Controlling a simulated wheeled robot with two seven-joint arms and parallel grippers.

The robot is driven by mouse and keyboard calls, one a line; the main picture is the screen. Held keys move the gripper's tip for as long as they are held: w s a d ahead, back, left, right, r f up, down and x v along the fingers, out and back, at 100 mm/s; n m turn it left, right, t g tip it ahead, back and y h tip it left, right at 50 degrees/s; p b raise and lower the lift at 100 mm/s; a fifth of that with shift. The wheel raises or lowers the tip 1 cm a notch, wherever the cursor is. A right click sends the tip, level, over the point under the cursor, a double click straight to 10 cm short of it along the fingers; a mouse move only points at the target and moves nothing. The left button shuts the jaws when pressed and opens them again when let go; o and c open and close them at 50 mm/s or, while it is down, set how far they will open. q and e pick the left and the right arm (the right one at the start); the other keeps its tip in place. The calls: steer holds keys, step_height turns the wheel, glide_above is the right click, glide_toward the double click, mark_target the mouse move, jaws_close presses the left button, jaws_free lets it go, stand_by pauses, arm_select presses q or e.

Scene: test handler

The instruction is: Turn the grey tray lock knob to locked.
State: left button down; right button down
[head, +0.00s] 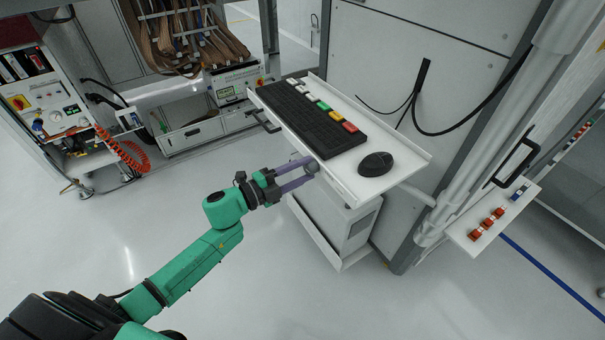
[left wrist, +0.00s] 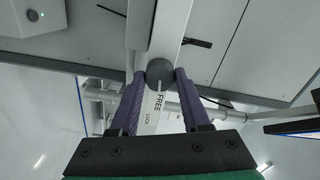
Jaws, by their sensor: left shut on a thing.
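The grey tray lock knob (head: 313,168) sits on the front edge of the white keyboard tray (head: 345,186). It shows as a dark grey round knob in the left wrist view (left wrist: 160,71). My left gripper (head: 306,169) has its purple fingers on either side of the knob, shut on it. In the left wrist view the fingertips touch the knob's left and right sides. The words FREE and LOCK are printed on the white tray edge below the knob. My right gripper is not in view.
The tray holds a black keyboard (head: 318,121) with coloured keys and a black mouse (head: 376,164). A panel with red switches (head: 487,222) is at the right. A cart with orange coiled cable (head: 124,150) stands at the left. The floor around my arm is clear.

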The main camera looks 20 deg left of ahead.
arm_select(q)
steer(key=shift+f+m, duration=0.1)
steer(key=shift+m, duration=0.6)
steer(key=shift+b, duration=0.35)
steer(key=shift+c, duration=1.8)
jaws_free()
steer(key=v, duration=1.4)
steer(key=shift+s+b, duration=0.3)
steer(key=shift+a, duration=0.2)
